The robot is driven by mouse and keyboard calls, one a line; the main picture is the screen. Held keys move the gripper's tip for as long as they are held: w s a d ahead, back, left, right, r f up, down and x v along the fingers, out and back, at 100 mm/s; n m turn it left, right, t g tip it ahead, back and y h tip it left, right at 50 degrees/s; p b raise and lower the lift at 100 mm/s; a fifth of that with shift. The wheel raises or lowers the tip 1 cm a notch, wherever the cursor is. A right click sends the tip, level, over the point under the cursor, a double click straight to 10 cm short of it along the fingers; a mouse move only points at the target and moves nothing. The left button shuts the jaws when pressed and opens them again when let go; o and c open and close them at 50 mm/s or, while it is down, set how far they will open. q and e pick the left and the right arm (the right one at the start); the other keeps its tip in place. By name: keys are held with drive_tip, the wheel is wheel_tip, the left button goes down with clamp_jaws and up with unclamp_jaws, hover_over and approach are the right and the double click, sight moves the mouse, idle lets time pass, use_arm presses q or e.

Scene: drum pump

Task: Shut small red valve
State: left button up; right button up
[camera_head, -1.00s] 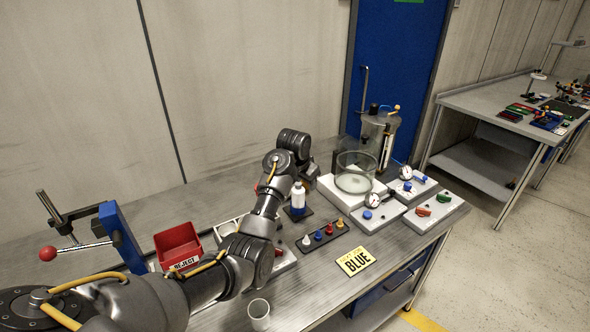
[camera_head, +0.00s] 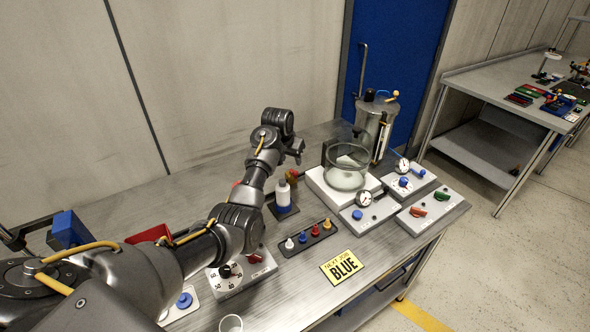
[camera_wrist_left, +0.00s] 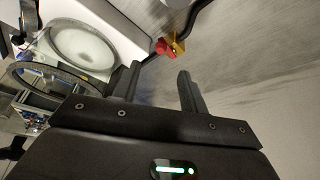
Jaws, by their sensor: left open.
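The small red valve, a red handle on a yellow body, shows beyond my fingertips in the left wrist view (camera_wrist_left: 166,47). In the head view it appears as a small red and brass piece (camera_head: 291,175) behind the white bottle, beside the white base of the glass vessel. My left gripper (camera_head: 298,149) is above and behind it in the head view, fingers apart. In the left wrist view the open left gripper (camera_wrist_left: 157,82) has nothing between its fingers, and the valve is ahead of them, apart. My right gripper is out of view.
A glass vessel (camera_head: 347,168) on a white base stands right of the valve. A white bottle (camera_head: 283,194) stands in front of it. The bench behind the arm is clear.

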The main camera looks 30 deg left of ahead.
sight(295, 172)
use_arm(q)
drive_tip(key=x, duration=0.7)
drive_tip(key=shift+w+a+f, duration=0.15)
drive_tip(key=shift+f, duration=0.2)
drive_tip(key=shift+w+f, duration=0.2)
drive_tip(key=shift+f, duration=0.35)
drive_tip(key=shift+w+f, duration=0.1)
drive_tip(key=shift+f, duration=0.15)
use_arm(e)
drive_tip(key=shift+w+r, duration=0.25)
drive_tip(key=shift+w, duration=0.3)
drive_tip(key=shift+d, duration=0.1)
